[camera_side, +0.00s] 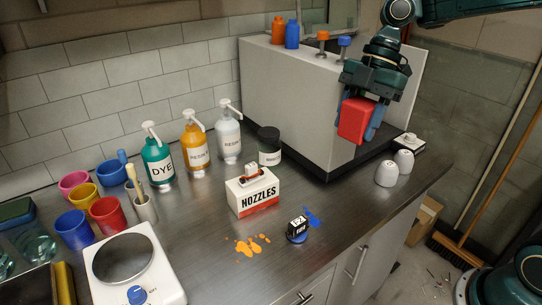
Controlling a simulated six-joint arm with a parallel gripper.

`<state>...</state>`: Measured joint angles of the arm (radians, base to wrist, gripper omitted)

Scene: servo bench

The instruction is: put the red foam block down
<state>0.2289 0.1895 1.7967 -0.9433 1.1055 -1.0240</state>
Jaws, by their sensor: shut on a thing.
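The red foam block (354,120) is a bright red block with rounded edges, held up in the air at the upper right of the side view. My gripper (364,122) is shut on it, pointing downward, with blue fingers at the block's sides. The block hangs in front of the large grey-white box-shaped unit and above the metal bench top (330,205). Part of the block's far side is hidden.
A NOZZLES box (258,197), a small black item on a blue disc (298,229) and two white cups (394,168) stand on the bench. Pump bottles (195,143), coloured cups (108,215) and a scale (135,270) are left. Orange (252,245) and blue spills mark the front.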

